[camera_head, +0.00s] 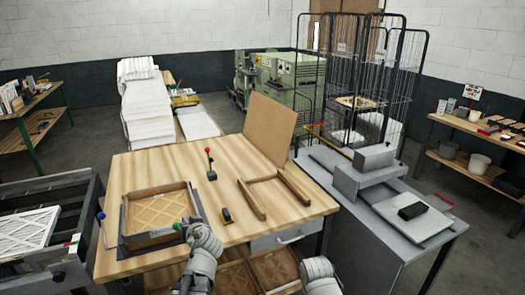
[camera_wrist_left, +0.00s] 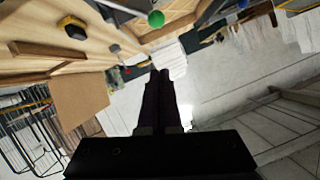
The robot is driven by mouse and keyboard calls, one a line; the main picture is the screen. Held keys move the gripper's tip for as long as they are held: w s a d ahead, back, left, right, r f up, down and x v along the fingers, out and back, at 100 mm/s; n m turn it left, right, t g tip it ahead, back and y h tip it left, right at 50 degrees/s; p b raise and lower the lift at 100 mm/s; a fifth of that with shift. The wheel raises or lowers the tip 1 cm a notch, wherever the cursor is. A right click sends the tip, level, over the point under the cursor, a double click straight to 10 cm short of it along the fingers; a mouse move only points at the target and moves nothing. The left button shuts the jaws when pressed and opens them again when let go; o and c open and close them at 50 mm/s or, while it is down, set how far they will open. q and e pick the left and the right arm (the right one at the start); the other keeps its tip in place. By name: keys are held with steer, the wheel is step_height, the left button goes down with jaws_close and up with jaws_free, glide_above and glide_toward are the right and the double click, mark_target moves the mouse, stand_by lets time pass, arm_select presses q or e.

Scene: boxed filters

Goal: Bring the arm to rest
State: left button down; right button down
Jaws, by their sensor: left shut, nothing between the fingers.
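My left arm rises from the bottom of the head view. Its gripper (camera_head: 192,222) is near the front right corner of a dark fixture holding a framed filter (camera_head: 158,212). In the left wrist view the gripper's dark fingers (camera_wrist_left: 163,80) are together with nothing between them. A green knob (camera_wrist_left: 156,19) shows beyond the fingertips, apart from them. Part of my right arm shows at the bottom of the head view, but its gripper is not visible.
The wooden table (camera_head: 150,167) holds an open wooden frame (camera_head: 277,193), a brown board (camera_head: 270,128), a red-knobbed lever (camera_head: 210,165) and a yellow-black item (camera_head: 226,216). A grey bench (camera_head: 395,235) stands right; a rack with a white filter (camera_head: 28,232) stands left.

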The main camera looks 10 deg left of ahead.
arm_select(q)
steer(key=s+d+f+m+g+h+b, duration=0.1)
steer(key=s+d+f+g+h+b, duration=0.15)
steer(key=d+f, duration=0.45)
steer(key=s+d+f+m+g+h+b, duration=0.1)
steer(key=s+d+f+m+g+b, duration=0.15)
steer(key=d+f, duration=0.4)
steer(key=s+d+f+m+g+h+b, duration=0.1)
steer(key=s+d+f+m+g+h, duration=0.1)
steer(key=s+d, duration=0.5)
steer(key=s+d+f+m+g+h+b, duration=0.1)
steer(key=s+d+f+m+g+h, duration=0.1)
steer(key=s+d+f, duration=0.3)
steer(key=s+d+g, duration=0.1)
steer(key=s+d, duration=0.1)
steer(key=d, duration=0.2)
steer(key=shift+d+f, duration=0.2)
